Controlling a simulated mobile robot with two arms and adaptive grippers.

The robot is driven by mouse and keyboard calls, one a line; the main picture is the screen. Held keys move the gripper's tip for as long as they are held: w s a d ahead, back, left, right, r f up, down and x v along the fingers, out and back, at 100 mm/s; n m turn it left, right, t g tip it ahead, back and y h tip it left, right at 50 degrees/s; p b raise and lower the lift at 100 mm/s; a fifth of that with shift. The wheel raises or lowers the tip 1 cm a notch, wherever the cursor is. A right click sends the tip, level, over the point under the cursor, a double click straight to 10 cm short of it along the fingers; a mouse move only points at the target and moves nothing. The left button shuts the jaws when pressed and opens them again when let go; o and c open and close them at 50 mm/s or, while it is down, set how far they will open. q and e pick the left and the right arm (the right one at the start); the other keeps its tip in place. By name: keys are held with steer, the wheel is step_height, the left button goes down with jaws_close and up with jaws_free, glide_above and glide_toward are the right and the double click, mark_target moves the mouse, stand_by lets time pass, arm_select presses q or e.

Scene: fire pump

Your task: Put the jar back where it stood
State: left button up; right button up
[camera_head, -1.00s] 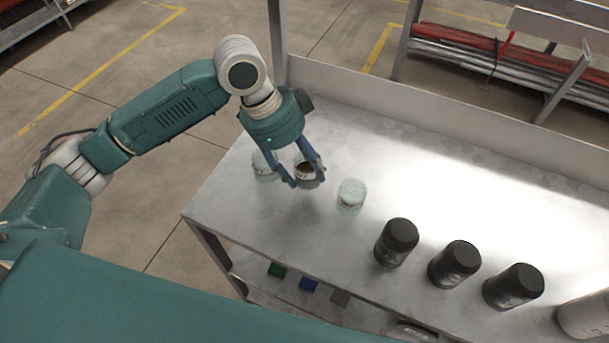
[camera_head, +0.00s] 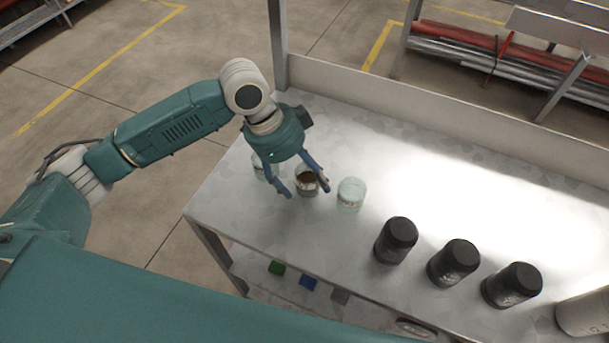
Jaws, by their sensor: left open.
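A small glass jar with dark brown contents (camera_head: 307,184) stands upright on the metal table (camera_head: 300,237). My left gripper (camera_head: 308,190) is open, with one finger on each side of this jar; I cannot tell whether a finger touches it. A clear, pale glass jar (camera_head: 351,194) stands just to its right. Another clear jar (camera_head: 260,168) stands to its left, largely hidden behind my gripper's left finger. My right gripper is not in view.
Several black lidded jars (camera_head: 396,240) stand in a row toward the front right. A pale container (camera_head: 585,315) is at the right edge. A low back wall (camera_head: 400,97) and a post (camera_head: 278,45) bound the table. The back right surface is clear.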

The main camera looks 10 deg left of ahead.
arm_select(q)
steer(key=b+v, duration=0.1)
steer(key=v, duration=1.1)
steer(key=shift+r, duration=0.1)
